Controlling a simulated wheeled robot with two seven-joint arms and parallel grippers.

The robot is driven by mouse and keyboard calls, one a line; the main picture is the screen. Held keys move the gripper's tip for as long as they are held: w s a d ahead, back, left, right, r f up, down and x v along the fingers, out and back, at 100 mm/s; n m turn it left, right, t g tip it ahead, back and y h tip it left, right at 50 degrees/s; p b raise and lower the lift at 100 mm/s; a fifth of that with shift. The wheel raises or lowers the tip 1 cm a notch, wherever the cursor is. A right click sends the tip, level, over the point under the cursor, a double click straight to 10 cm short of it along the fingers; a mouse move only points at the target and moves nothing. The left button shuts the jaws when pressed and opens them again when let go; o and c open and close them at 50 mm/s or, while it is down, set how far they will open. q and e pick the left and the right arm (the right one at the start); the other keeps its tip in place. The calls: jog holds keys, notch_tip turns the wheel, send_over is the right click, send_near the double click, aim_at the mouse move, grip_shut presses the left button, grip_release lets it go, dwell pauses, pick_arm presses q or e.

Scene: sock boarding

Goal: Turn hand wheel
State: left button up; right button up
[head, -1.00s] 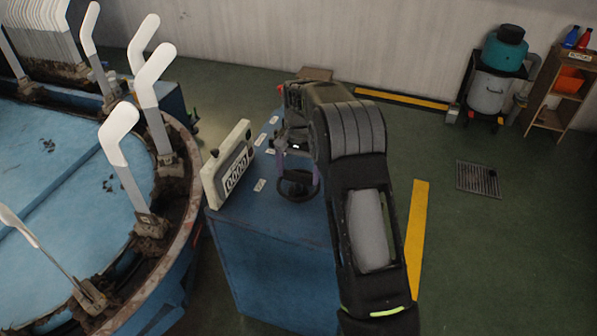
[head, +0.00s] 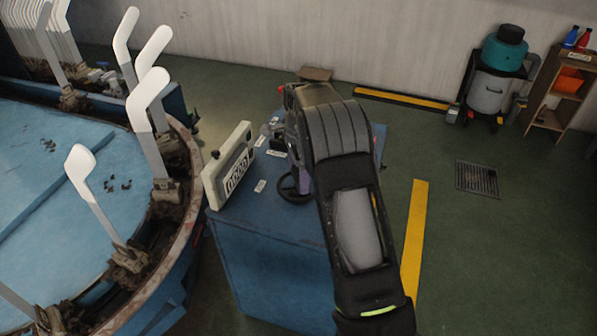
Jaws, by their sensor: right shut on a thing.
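The black hand wheel (head: 291,192) lies flat on top of the blue cabinet (head: 265,260), partly hidden by my right arm. My right gripper (head: 302,183) reaches down over the wheel from above, its fingertips at the right part of the rim. It is shut on the wheel, though the arm hides most of the contact. A cream control panel (head: 229,167) with a display stands to the left of the wheel. My left gripper is not in the head view.
A blue round carousel (head: 60,190) carries several upright white sock boards (head: 148,88) at the left. A teal-topped vacuum (head: 497,75) and wooden shelf (head: 556,95) stand at the far right. The green floor right of the cabinet is mostly free, with a drain grate (head: 478,179).

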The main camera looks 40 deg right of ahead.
jog(key=m, duration=0.3)
jog(key=shift+r+m+p, duration=0.1)
jog(key=shift+m+p, duration=0.2)
jog(key=shift+p, duration=0.05)
jog(key=shift+m+p, duration=0.4)
jog(key=shift+m, duration=1.4)
jog(key=shift+w, duration=0.1)
jog(key=o, duration=1.3)
notch_tip(320, 180, up, 8)
jog(key=shift+f+b, duration=0.15)
jog(key=shift+b, duration=0.6)
